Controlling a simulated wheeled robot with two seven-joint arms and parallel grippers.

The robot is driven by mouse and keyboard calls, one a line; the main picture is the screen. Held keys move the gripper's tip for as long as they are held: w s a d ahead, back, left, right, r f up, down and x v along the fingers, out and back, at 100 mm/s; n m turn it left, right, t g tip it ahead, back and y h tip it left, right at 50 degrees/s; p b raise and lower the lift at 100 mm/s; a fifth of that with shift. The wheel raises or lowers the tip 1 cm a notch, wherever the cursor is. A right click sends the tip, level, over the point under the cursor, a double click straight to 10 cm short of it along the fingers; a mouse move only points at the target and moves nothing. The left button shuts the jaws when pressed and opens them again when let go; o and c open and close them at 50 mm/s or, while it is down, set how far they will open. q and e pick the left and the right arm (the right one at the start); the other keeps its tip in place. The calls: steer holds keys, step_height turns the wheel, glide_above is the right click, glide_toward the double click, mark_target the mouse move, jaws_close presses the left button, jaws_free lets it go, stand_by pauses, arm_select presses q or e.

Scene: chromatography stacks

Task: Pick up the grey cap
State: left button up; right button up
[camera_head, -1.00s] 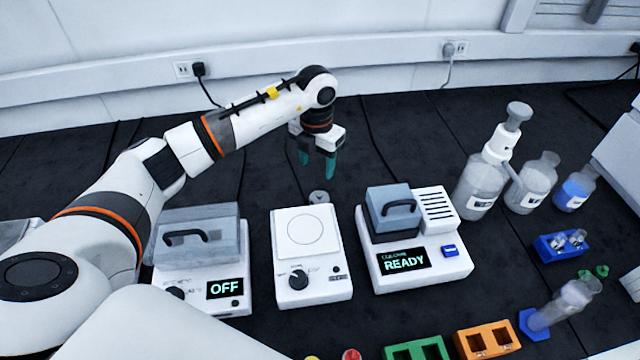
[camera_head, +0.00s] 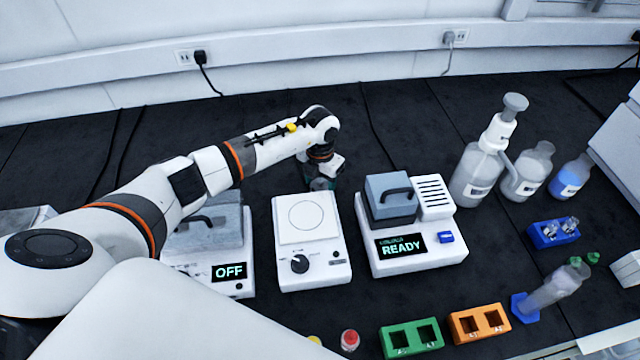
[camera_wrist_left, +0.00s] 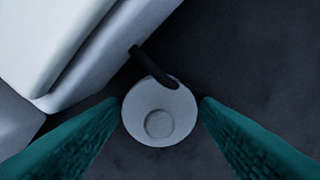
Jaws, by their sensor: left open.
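The grey cap (camera_wrist_left: 158,112) is a round disc with a small raised circle on top, and it lies on the dark bench in the left wrist view. My left gripper (camera_wrist_left: 157,118) is open, with its teal fingers on either side of the cap. I cannot tell whether the fingers touch it. In the head view my left gripper (camera_head: 321,183) is low behind the white stirrer plate (camera_head: 300,225), and the cap is largely hidden there by the gripper. My right gripper is not in view.
The READY device (camera_head: 412,237) stands to the right of the gripper, and the OFF device (camera_head: 238,270) to the left. Bottles (camera_head: 480,170) stand at the right. Green (camera_head: 412,338) and orange (camera_head: 479,324) racks are at the front.

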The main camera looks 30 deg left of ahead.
arm_select(q)
steer(key=c, duration=0.8)
